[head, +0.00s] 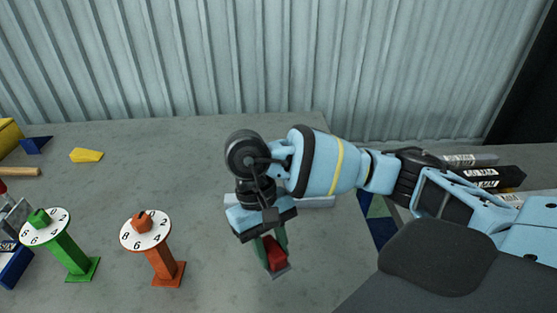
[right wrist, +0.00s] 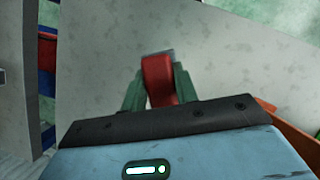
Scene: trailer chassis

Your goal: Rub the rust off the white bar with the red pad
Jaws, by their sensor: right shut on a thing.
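My right gripper (head: 273,250) is shut on the red pad (head: 275,254) and holds it pointing down over the grey table. In the right wrist view the red pad (right wrist: 158,80) sits between the green fingers of my right gripper (right wrist: 160,90), with a grey edge at its far end. I cannot tell whether the pad touches the table. The white bar (head: 318,202) lies behind my right gripper, partly hidden by my arm. The pad is apart from it, on the near side. No rust can be made out on the visible part. My left gripper is not in view.
An orange dial stand (head: 163,260) and a green dial stand (head: 70,255) stand to the left on the table (head: 180,185). A yellow block (head: 86,155) and a blue block (head: 36,145) lie farther back. A corrugated wall (head: 200,60) closes off the back.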

